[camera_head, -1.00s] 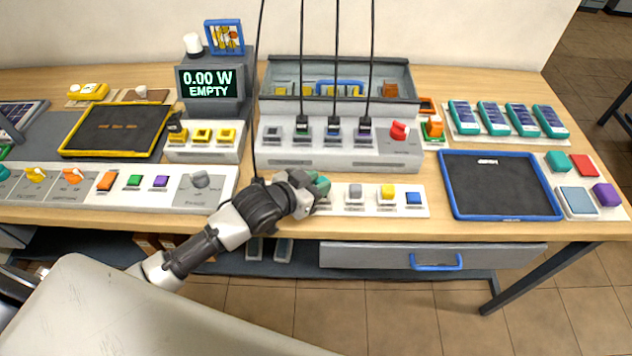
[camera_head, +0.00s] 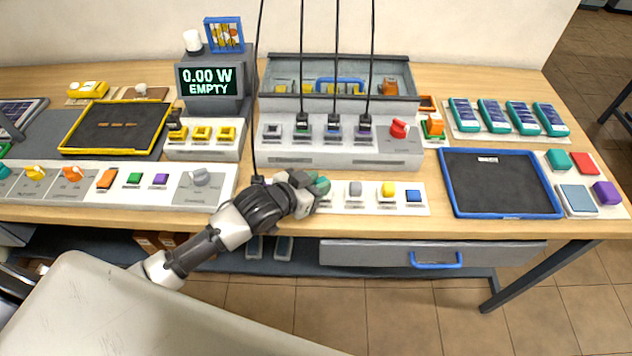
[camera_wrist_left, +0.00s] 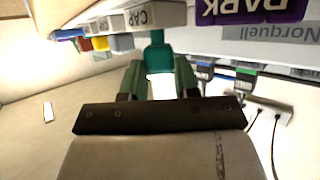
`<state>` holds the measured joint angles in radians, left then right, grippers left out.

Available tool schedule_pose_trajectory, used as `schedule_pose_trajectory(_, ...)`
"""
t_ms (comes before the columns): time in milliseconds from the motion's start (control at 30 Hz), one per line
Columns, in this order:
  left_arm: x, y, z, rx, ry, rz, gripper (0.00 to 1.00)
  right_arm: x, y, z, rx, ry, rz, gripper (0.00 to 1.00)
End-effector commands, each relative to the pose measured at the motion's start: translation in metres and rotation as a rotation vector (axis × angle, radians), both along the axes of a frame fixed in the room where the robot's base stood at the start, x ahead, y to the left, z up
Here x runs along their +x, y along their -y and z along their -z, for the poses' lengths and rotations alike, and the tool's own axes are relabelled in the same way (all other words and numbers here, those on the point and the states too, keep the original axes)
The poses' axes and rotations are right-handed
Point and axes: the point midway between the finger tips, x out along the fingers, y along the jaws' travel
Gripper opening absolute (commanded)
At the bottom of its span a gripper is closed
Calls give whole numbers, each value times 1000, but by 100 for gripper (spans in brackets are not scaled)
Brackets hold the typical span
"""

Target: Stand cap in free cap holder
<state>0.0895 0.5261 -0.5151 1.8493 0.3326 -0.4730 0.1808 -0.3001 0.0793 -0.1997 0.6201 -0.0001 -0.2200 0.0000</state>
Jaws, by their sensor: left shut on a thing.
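My left gripper (camera_head: 312,190) is over the left end of the white cap holder strip (camera_head: 335,203). It is shut on a teal cap (camera_head: 319,186). In the left wrist view the cap (camera_wrist_left: 156,62) sits between the two fingers, against or very near the strip, which carries the letters CAP (camera_wrist_left: 150,16). I cannot tell whether the cap touches its holder. My gripper hides the strip's left end. My right gripper is out of view.
Behind the strip stands a grey panel (camera_head: 290,151) with several hanging cables and a red knob (camera_head: 399,128). A blue-rimmed dark tray (camera_head: 500,152) lies to the right. A switch panel (camera_head: 100,187) lies to the left. The table's front edge is close below the strip.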

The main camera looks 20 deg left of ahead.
Motion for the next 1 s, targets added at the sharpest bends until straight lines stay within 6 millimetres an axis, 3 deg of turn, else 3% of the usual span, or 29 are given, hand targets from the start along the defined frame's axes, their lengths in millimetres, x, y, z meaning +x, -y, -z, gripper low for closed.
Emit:
schedule_pose_trajectory(367,0,0,9,0,0,0,8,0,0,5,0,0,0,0)
schedule_pose_trajectory(400,0,0,8,0,0,0,34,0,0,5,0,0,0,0)
schedule_pose_trajectory(467,0,0,8,0,0,0,41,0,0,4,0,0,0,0)
schedule_pose_trajectory(733,-1,0,7,0,0,0,41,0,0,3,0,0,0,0)
schedule_pose_trajectory(1000,-16,-9,-2,1,-2,-1,41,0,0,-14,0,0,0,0)
